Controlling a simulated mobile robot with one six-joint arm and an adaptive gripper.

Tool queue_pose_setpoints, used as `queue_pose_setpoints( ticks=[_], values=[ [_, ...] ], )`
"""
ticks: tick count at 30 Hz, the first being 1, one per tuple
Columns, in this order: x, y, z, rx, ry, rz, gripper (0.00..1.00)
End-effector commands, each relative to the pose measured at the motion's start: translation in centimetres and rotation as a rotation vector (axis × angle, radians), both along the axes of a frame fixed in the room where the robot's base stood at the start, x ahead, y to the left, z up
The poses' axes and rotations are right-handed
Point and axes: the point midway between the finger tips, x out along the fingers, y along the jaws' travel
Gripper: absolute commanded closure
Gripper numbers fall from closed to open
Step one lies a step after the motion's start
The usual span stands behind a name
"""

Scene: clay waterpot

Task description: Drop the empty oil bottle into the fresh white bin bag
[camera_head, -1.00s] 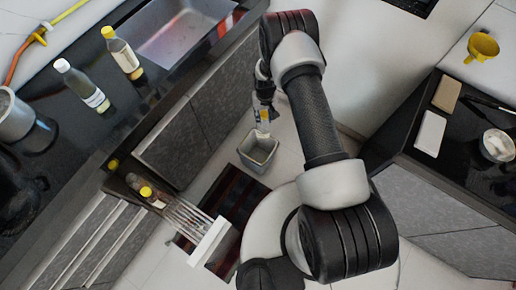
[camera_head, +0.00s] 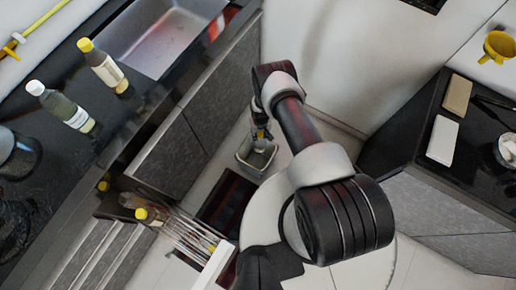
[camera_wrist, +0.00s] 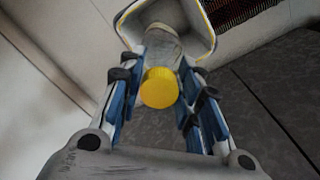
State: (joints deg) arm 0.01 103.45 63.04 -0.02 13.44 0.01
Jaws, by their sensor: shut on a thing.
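A bottle with a yellow cap (camera_wrist: 159,88) is between the fingers of my gripper (camera_wrist: 158,62) in the wrist view. Its clear body (camera_wrist: 160,45) points away from the camera, towards the bin. My gripper (camera_head: 261,133) is shut on this bottle and is over the bin in the head view. The bin (camera_head: 244,163) is a small grey, open-topped container on the floor. Its pale rim (camera_wrist: 211,40) shows beyond the bottle in the wrist view. The bottle's lower end appears within the bin's opening, but its exact depth is unclear. I cannot clearly make out the bag lining.
Two bottles, one yellow-capped (camera_head: 105,67) and one white-capped (camera_head: 62,106), stand on the dark counter by the sink (camera_head: 165,38). An open pull-out rack (camera_head: 190,232) with bottles juts out left of the bin. Another counter (camera_head: 405,150) is at right.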

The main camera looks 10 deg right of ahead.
Motion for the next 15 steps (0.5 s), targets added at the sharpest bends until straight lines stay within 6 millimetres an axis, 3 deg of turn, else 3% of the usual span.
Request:
queue_pose_setpoints(
  ticks=[9,15],
  values=[
    [-0.1,0.0,-4.1,0.000,0.001,0.000,0.90],
    [-0.1,0.0,-5.1,0.000,0.001,0.000,0.90]
  ],
)
